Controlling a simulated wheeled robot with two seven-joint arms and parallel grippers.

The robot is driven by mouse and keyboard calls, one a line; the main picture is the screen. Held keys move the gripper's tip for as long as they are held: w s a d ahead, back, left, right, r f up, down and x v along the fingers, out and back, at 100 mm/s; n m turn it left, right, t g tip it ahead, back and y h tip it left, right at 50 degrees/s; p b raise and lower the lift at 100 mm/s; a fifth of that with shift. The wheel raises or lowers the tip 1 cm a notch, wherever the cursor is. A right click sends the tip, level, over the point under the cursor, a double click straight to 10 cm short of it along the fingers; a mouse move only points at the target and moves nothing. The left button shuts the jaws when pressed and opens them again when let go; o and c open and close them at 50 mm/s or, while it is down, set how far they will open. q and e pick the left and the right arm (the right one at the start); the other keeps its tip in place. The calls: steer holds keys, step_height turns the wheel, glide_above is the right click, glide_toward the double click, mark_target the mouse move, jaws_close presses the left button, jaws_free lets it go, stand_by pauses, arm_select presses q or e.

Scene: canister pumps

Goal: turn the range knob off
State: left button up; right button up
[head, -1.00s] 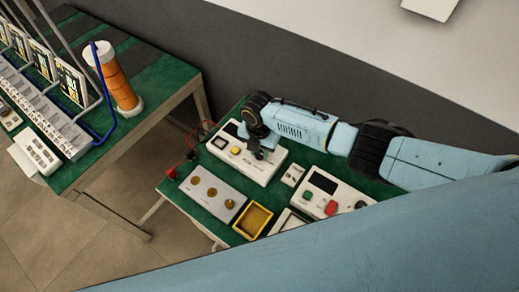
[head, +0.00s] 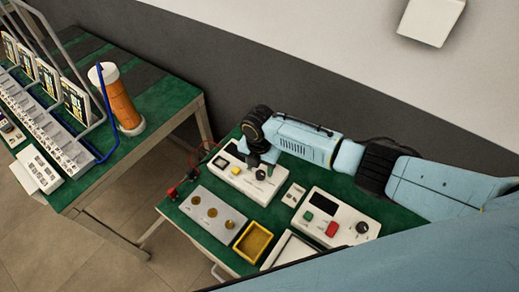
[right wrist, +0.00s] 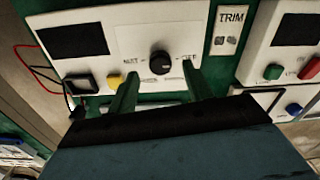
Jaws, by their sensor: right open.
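The range knob (right wrist: 160,62) is a round black knob on the front of a white box (right wrist: 115,25), with an "OFF" label to its right and another label to its left. Which way it points is not clear. My right gripper (right wrist: 158,85) is open, its two green fingers apart below and either side of the knob in the wrist view, holding nothing. In the head view the knob (head: 261,174) shows just below my right gripper (head: 262,157), on the white box (head: 240,184). My left gripper is not in view.
A yellow button (right wrist: 115,80) and a black switch (right wrist: 81,84) sit left of the knob. A TRIM plate (right wrist: 230,28) and another white box (head: 340,212) stand to the right. A grey panel (head: 212,213) and yellow tray (head: 253,242) lie in front.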

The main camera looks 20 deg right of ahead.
mark_target(259, 172)
step_height(259, 172, up, 11)
steer(key=shift+f, duration=0.15)
steer(key=shift+w+a, duration=0.1)
stand_by(0.4)
